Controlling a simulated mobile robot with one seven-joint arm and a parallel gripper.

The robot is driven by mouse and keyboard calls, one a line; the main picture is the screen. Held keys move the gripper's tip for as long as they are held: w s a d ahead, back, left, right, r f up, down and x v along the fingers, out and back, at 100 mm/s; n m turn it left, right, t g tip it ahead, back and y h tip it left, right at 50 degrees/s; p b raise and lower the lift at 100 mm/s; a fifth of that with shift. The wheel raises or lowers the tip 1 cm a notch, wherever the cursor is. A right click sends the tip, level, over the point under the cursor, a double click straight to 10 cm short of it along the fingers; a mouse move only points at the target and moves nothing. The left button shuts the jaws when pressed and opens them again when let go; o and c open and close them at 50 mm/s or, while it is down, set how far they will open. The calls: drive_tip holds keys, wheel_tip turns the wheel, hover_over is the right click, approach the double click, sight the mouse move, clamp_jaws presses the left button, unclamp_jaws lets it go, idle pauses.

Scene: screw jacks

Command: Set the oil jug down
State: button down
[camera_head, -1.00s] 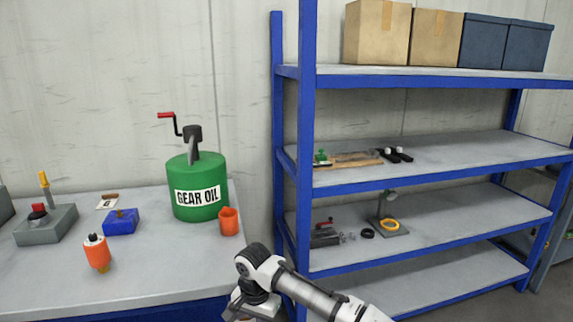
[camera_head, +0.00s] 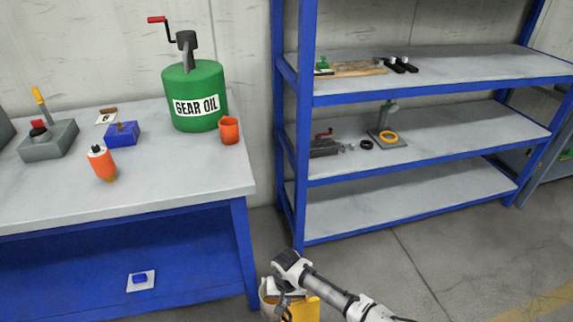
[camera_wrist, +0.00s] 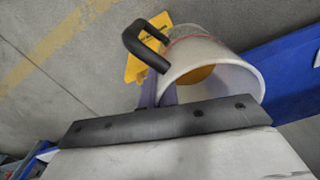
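The oil jug (camera_wrist: 215,62) is a pale, see-through cylinder with a black handle (camera_wrist: 140,42), a red line and amber oil inside. It fills the middle of the wrist view, its open rim facing the camera. In the head view it shows as a cream shape (camera_head: 267,296) at the bottom edge. My gripper (camera_wrist: 160,92) is at the handle side, its fingers close together and seemingly shut on the handle. The exact contact is partly hidden by the dark palm bar. The jug's base is out of sight.
A blue shelf rack (camera_head: 420,187) stands right. A yellow sign (camera_wrist: 143,62) shows beyond the jug, over grey floor.

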drive_tip(key=shift+a, duration=0.1)
idle(0.4)
drive_tip(key=w+a+r, duration=0.3)
drive_tip(key=w+r, duration=0.1)
drive_tip(key=w, duration=0.1)
drive_tip(key=shift+s+d+f, duration=0.5)
drive_tip(key=shift+s+f, duration=0.15)
drive_tip(key=shift+s, duration=0.2)
drive_tip(key=shift+s+d+f, duration=0.55)
drive_tip(key=shift+s+f, duration=0.1)
drive_tip(key=shift+s, duration=0.2)
drive_tip(key=shift+s+d+f, duration=0.5)
drive_tip(key=shift+s+f, duration=0.15)
drive_tip(key=shift+s, duration=0.2)
drive_tip(key=shift+d, duration=0.15)
